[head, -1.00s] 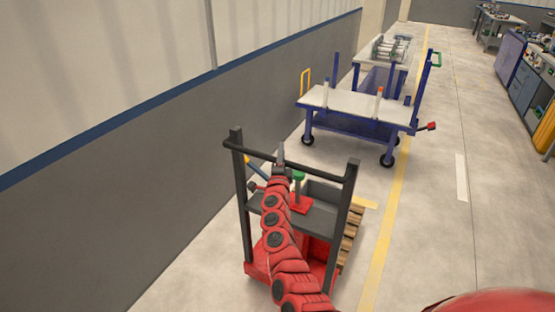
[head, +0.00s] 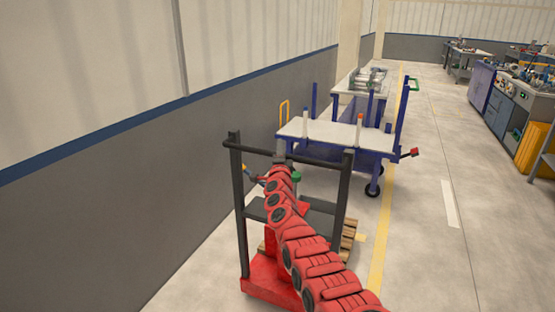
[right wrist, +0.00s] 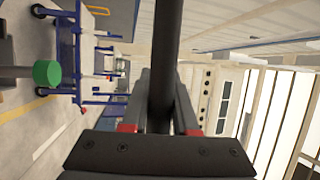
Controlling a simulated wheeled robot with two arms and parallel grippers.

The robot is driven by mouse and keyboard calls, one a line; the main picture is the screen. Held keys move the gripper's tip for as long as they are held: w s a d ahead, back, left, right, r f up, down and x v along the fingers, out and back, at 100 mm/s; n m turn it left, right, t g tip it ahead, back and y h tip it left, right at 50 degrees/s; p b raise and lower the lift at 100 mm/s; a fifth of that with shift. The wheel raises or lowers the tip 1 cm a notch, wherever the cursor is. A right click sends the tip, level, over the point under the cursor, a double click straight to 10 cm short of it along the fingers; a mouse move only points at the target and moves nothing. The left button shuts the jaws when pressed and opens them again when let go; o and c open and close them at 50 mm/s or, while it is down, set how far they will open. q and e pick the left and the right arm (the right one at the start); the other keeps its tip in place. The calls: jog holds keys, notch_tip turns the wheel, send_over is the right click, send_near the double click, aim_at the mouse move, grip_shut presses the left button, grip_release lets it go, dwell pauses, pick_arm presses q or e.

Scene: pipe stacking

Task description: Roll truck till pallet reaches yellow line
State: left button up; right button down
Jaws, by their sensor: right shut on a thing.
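The truck has dark posts, a dark handle bar (head: 315,158) and a red base (head: 275,290). My right gripper (head: 281,160) is shut on the handle bar, which runs between its fingers in the right wrist view (right wrist: 160,115). The wooden pallet (head: 349,234) shows only in part beyond the truck's right post; the rest is hidden. A long yellow line (head: 378,262) runs along the floor to the right. My left gripper is not in view.
A blue cart with a pale top (head: 335,133) stands ahead, close beyond the truck in the picture. A grey wall (head: 110,220) runs along the left. The floor (head: 430,230) right of the long line is clear. Workbenches (head: 505,100) stand at the far right.

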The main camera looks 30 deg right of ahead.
jog(key=shift+w+d+f, duration=0.1)
jog(key=shift+d+f, duration=0.1)
jog(key=shift+f, duration=0.05)
jog(key=c, duration=0.7)
grip_release()
jog(key=shift+r, duration=0.1)
jog(key=shift+p+v, duration=3.65)
jog(key=shift+v, duration=5.1)
